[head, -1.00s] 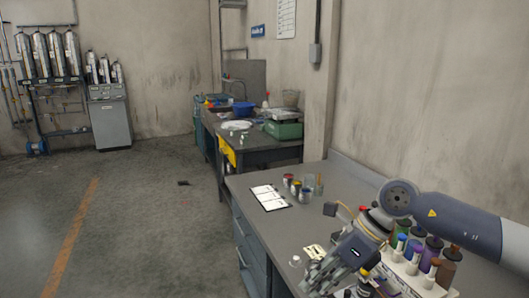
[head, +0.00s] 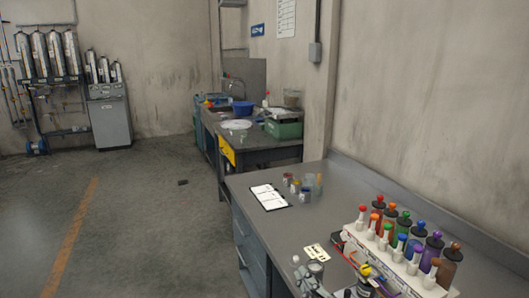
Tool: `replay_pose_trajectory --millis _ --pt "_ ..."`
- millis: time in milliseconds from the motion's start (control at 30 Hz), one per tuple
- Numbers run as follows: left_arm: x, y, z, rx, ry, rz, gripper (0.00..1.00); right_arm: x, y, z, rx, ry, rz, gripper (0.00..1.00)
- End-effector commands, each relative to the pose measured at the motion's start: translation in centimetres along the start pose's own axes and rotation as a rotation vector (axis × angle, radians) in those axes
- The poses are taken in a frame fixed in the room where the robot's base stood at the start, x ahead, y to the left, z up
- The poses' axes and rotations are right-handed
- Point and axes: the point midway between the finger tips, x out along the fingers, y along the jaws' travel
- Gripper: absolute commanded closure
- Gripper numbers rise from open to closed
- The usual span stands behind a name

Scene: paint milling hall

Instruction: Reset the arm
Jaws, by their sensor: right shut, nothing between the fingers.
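My right gripper (head: 309,284) shows only in part at the bottom edge of the head view, low over the front of the near bench (head: 262,230). It is shut with nothing between its fingers. The rest of the right arm is out of the picture. My left gripper is not in view.
A white rack (head: 392,268) of several colour-capped bottles stands on the bench's right side. A clipboard (head: 269,197), small paint cups (head: 305,194) and a card (head: 317,252) lie on it. Behind is a second bench with a green scale (head: 284,129).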

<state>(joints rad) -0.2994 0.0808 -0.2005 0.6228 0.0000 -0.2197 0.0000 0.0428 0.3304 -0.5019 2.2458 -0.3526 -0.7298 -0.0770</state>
Motion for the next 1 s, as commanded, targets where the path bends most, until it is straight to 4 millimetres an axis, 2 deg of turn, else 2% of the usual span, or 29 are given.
replay_pose_trajectory --millis 33,100,200,300,500,700,800,1000 --pt "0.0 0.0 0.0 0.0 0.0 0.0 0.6 -1.6 -1.1 3.7 0.088 -0.131 -0.03 1.0" --pt "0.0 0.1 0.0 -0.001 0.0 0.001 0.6 -4.1 -2.7 8.2 0.192 -0.302 -0.07 1.0" --pt "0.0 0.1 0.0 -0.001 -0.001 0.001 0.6 -8.6 -5.2 13.5 0.318 -0.526 -0.127 1.0" --pt "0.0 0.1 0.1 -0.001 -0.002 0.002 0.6 -13.1 -7.4 17.2 0.414 -0.71 -0.178 1.0" --pt "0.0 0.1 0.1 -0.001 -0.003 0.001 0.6 -21.1 -10.6 21.1 0.541 -0.985 -0.258 1.0" --pt "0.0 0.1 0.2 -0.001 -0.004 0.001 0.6 -28.0 -13.1 22.9 0.631 -1.201 -0.326 1.0" --pt "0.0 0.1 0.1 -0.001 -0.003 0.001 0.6 -26.5 -14.7 25.1 0.623 -1.198 -0.329 1.0" --pt "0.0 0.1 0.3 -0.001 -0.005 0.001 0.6 -25.3 -18.3 29.6 0.618 -1.218 -0.342 1.0"
